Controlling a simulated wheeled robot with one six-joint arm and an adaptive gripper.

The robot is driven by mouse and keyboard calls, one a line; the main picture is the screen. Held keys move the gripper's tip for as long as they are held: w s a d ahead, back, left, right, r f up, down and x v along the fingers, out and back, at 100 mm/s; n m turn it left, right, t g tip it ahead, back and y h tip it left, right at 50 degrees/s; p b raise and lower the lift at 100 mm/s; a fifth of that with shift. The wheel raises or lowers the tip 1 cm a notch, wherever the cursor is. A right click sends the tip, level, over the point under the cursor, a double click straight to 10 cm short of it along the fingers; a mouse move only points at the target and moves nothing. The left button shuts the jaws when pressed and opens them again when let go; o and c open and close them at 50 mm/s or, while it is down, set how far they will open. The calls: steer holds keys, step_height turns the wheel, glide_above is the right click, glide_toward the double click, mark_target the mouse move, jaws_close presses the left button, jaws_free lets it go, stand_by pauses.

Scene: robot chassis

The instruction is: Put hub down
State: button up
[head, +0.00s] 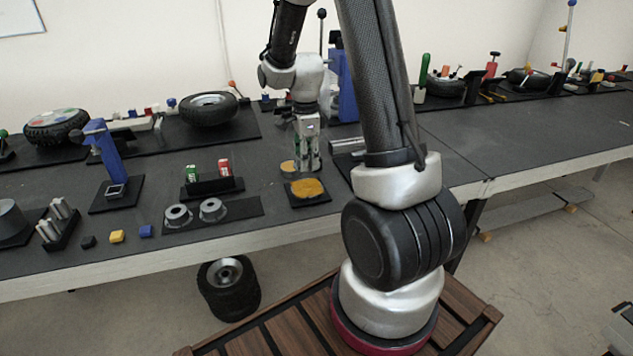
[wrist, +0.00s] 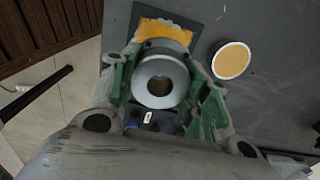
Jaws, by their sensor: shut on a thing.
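My gripper (head: 308,160) points down over the bench, just behind the orange-yellow pad (head: 308,188) on its black mat. In the wrist view its green-lined fingers (wrist: 163,95) are shut on a grey round hub (wrist: 159,76) with a central hole. The hub overlaps the edge of the orange-yellow pad (wrist: 165,29) there. I cannot tell whether it touches anything beneath. In the head view I cannot make the held hub out between the fingers. A yellow disc with a pale rim (wrist: 231,61) lies beside it; it also shows in the head view (head: 288,166).
Two grey ring-shaped parts (head: 178,214) lie on a black tray left of the pad. A black holder with a green and a red can (head: 208,182) stands behind them. A metal cylinder (head: 348,146) lies right of my gripper.

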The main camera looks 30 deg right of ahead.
mark_target(307, 188)
step_height(307, 188, down, 8)
steer(key=shift+r, duration=0.15)
stand_by(0.3)
steer(key=o, duration=1.2)
step_height(307, 188, up, 12)
steer(key=s+a+r+n+t, duration=0.2)
steer(key=s+a+r+n, duration=0.1)
steer(key=s+r+n, duration=0.95)
steer(key=s+n, duration=0.2)
steer(key=s, duration=0.1)
steer(key=s+a+r+n+t, duration=0.1)
steer(key=s+r+n, duration=0.1)
steer(key=s+n, duration=0.1)
steer(key=s+a+r+n+t, duration=0.1)
steer(key=s+r+n, duration=0.1)
steer(key=s, duration=0.3)
steer(key=shift+s+a+n, duration=0.15)
steer(key=shift+n, duration=0.7)
